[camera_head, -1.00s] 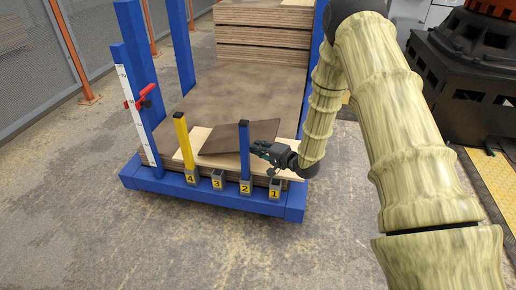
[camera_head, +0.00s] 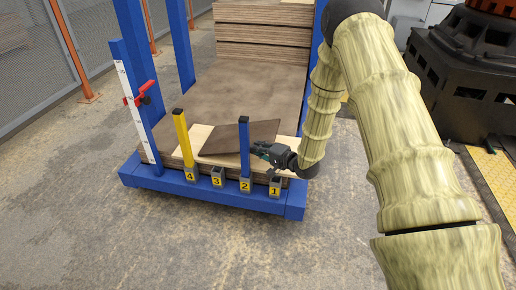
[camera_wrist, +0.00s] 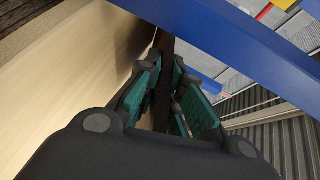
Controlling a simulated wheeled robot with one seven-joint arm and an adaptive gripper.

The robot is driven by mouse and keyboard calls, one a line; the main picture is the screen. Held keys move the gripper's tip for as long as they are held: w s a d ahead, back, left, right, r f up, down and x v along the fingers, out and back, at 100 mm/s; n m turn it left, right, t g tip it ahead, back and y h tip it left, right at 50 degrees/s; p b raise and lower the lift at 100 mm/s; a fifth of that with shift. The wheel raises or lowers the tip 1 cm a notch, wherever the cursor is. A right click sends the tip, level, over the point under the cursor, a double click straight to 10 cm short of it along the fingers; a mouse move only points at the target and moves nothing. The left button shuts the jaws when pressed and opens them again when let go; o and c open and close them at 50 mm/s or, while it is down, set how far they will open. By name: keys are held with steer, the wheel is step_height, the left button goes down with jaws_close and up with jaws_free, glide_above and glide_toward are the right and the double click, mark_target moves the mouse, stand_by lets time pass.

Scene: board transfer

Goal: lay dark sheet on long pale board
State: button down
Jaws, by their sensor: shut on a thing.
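The dark brown sheet (camera_head: 228,138) lies slantwise over the long pale board (camera_head: 288,146) at the front of the blue rack, partly hidden by the blue post numbered 2. I cannot tell whether it lies flat on the board or is slightly tilted. My gripper (camera_head: 257,147) is at the sheet's front right edge, just right of that post. In the wrist view the teal fingers (camera_wrist: 170,92) are closed about a thin dark edge, which I take to be the sheet. The pale board (camera_wrist: 75,75) fills the left of that view.
A yellow post (camera_head: 184,138) and a blue post (camera_head: 244,150) stand along the rack's front beam (camera_head: 215,196). A larger brown panel (camera_head: 235,95) lies behind, with a stack of boards (camera_head: 262,30) at the back. A red clamp (camera_head: 140,93) is on the left upright.

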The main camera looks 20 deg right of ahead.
steer(key=c, duration=1.5)
jaws_free()
steer(key=shift+f, duration=0.1)
steer(key=shift+o, duration=0.3)
steer(key=shift+r+g+p, duration=0.2)
steer(key=shift+g+p, duration=0.1)
steer(key=shift+p, duration=0.5)
steer(key=g+p, duration=0.1)
steer(key=p, duration=0.2)
steer(key=g+h+p, duration=0.1)
steer(key=g+p, duration=0.1)
steer(key=p, duration=0.2)
steer(key=g+h+p, duration=0.1)
steer(key=p, duration=0.3)
steer(key=shift+s+d+r, duration=0.1)
steer(key=shift+s+r, duration=0.2)
steer(key=g+h+p, duration=0.1)
steer(key=g+p, duration=0.1)
steer(key=p, duration=0.2)
steer(key=g+p, duration=0.1)
steer(key=p, duration=0.3)
steer(key=shift+s+r+g+h, duration=0.2)
steer(key=shift+g+h, duration=0.2)
steer(key=shift+s+d+f+p, duration=0.1)
steer(key=shift+f+p, duration=0.05)
steer(key=shift+p, duration=0.2)
